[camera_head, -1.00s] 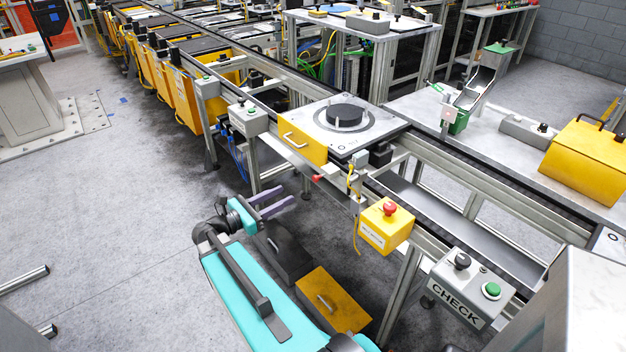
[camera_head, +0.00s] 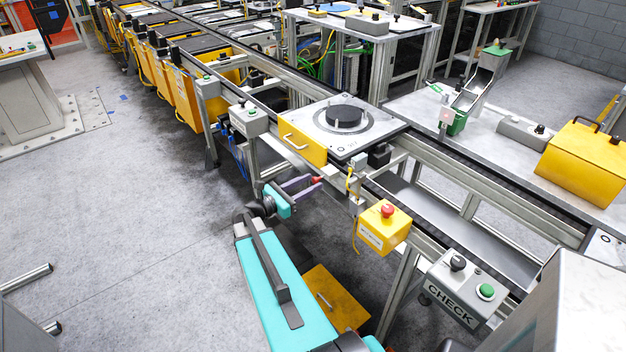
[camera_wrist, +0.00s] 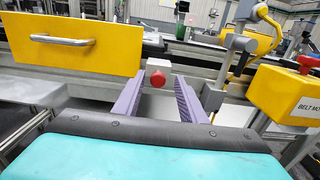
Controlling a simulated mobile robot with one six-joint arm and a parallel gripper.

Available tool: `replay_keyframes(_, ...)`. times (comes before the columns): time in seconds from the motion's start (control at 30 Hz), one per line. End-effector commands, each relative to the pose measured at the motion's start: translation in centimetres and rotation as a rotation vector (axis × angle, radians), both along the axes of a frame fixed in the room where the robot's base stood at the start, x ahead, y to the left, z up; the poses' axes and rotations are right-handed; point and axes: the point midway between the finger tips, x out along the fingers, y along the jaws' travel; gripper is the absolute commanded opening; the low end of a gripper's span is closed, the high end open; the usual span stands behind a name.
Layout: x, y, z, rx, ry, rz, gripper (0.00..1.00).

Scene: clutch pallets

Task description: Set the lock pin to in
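The lock pin shows as a red knob (camera_wrist: 157,78) in the wrist view, on the conveyor's side below the pallet. It also shows in the head view (camera_head: 317,180), right at the fingertips. My gripper (camera_wrist: 154,84) is open, its two purple fingers on either side of the knob with gaps to both. I cannot tell whether the fingertips reach past the knob. In the head view my gripper (camera_head: 302,184) points at the knob from the left. The pin's shaft is hidden.
The pallet (camera_head: 375,120) with a black disc (camera_head: 344,116) sits on the conveyor. Its yellow front with a handle (camera_wrist: 62,40) is at upper left. A post with a cable and a yellow box with a red button (camera_head: 384,228) stand close to the right.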

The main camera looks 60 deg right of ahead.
Motion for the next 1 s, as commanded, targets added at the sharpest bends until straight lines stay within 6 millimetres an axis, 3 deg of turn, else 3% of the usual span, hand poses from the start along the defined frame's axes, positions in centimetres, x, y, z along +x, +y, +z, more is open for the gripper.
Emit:
replay_keyframes(0.47,-0.4,-1.1,0.0,0.001,0.0,0.0,0.38)
replay_keyframes(0.5,-0.4,-1.1,0.0,0.001,0.0,0.0,0.36)
replay_keyframes(0.73,-0.4,-1.0,0.0,0.001,0.0,-0.002,0.0)
replay_keyframes(1.0,-0.8,-1.5,-0.2,0.001,-0.001,-0.007,0.0)
